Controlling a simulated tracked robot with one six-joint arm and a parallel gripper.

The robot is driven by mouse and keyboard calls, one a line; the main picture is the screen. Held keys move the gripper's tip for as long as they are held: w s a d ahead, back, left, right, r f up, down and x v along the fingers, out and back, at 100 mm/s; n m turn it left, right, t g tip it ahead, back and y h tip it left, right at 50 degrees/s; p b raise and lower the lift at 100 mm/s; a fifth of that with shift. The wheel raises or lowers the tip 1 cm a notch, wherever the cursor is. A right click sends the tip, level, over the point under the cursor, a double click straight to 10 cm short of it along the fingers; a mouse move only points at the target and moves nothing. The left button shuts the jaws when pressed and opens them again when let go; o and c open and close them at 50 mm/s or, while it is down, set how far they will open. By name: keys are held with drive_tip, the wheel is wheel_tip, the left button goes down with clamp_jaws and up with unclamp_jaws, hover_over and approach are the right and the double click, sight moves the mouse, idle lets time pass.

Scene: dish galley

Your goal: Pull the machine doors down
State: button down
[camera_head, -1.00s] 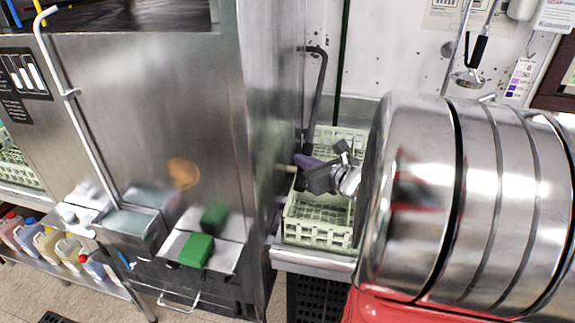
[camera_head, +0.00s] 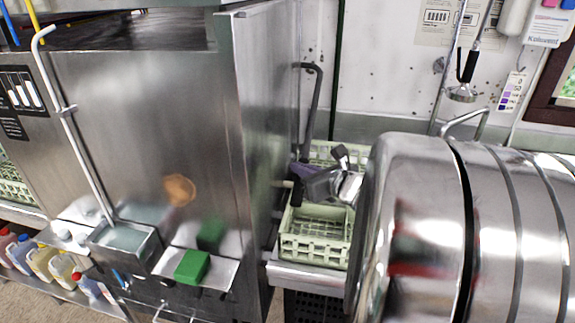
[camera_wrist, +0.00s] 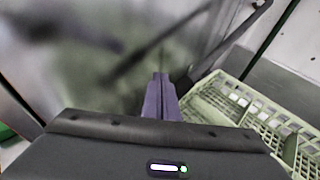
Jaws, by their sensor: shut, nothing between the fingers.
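The steel dish machine (camera_head: 150,110) fills the left half of the head view. Its tall front and right side panels show, with a dark recess above the front panel. A pale tubular handle (camera_head: 72,120) runs down the front, and a dark grey bar (camera_head: 318,105) is at the right side. My gripper (camera_head: 297,172) is shut and empty, just right of the machine's side. Its purple fingers (camera_wrist: 161,98) point toward dark blurred bars in the wrist view; contact cannot be told. My arm hides part of the space behind it.
A pale green rack (camera_head: 315,240) stands on the steel counter (camera_head: 300,275) right of the machine. A green sponge (camera_head: 192,266) lies on a ledge at its front. Several bottles (camera_head: 42,262) stand on a low shelf at left. A sprayer (camera_head: 462,92) hangs at the back wall.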

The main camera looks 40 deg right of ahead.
drive_tip(key=v, duration=0.9)
drive_tip(key=shift+s, duration=0.25)
drive_tip(key=shift+r, duration=0.1)
idle(0.7)
